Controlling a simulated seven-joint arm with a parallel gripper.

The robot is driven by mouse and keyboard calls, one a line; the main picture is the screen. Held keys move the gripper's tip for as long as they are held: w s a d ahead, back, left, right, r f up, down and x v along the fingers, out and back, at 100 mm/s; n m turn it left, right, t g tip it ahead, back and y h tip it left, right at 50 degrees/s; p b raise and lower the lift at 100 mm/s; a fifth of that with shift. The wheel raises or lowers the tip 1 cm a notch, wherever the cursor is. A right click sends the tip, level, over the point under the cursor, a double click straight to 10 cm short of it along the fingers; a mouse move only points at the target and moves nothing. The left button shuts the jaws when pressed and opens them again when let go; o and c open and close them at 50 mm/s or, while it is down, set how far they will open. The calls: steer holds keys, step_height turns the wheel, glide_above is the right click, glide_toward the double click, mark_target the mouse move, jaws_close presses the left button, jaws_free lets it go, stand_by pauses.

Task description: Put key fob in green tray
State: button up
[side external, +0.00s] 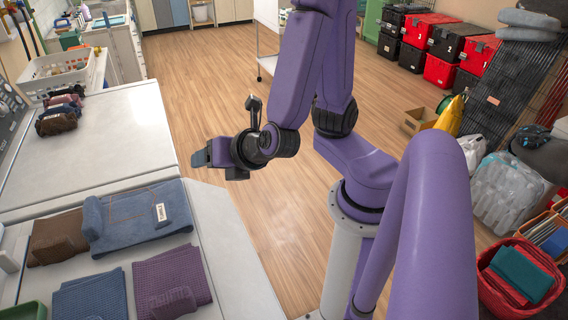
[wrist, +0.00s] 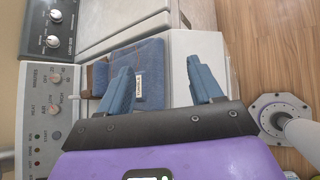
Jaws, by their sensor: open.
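A green rim (side external: 22,311), possibly the green tray, shows at the bottom left corner of the side view and is mostly cut off. I cannot make out a key fob in either view. My gripper (side external: 200,158) is raised to the right of the white worktop. In the wrist view my gripper (wrist: 157,68) has its two blue fingers wide apart with nothing between them. Beyond the fingers lies a folded blue towel (wrist: 150,58) with a white label; it also shows in the side view (side external: 140,222).
Brown (side external: 58,236), dark blue (side external: 90,298) and purple (side external: 172,278) folded cloths lie on the near worktop. Rolled cloths (side external: 58,120) and a white basket (side external: 55,72) stand farther back. The far white worktop (side external: 110,150) has bare room. Control panels (wrist: 50,115) line the left in the wrist view.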

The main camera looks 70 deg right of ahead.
steer(key=s+d+m+g+y, duration=0.2)
steer(key=s+m+g+y, duration=0.1)
steer(key=s+m+g, duration=0.7)
steer(key=s+m, duration=0.3)
steer(key=shift+d+r, duration=0.3)
steer(key=shift+d, duration=0.1)
steer(key=shift+s+a+r+y, duration=0.15)
steer(key=shift+a+y, duration=0.05)
steer(key=shift+y, duration=0.1)
